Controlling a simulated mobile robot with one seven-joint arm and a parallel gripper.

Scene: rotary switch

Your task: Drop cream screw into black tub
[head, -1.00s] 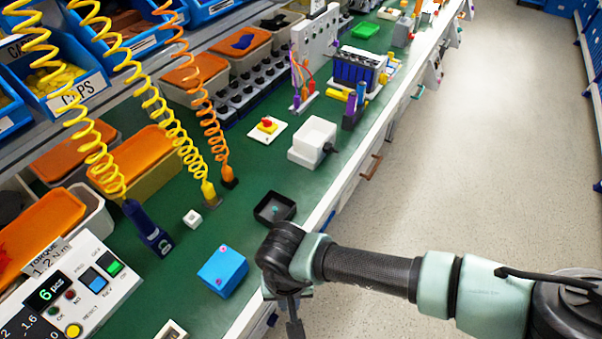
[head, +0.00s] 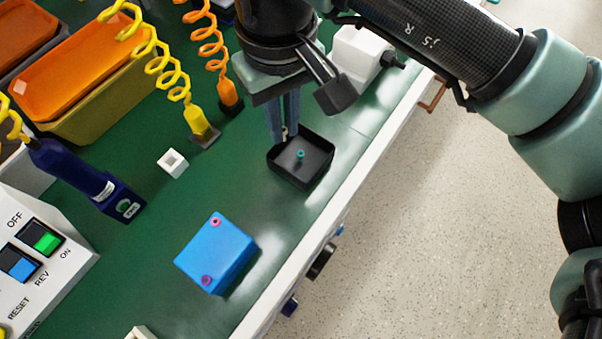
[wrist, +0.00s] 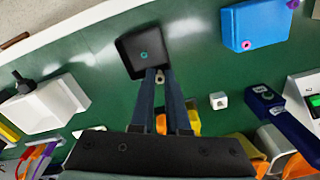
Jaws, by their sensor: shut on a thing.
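In the head view the screw is mostly hidden by the fingers. The fingertips are at the tub's edge in the picture, and I cannot tell their exact height above it. Inside the tub lies a small teal screw (head: 300,155); it also shows in the wrist view (wrist: 143,55).
A blue block (head: 215,252) with two pink screws stands at the front. A small white holed cube (head: 173,163) sits to the left. A white box (head: 357,55) stands behind the tub.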

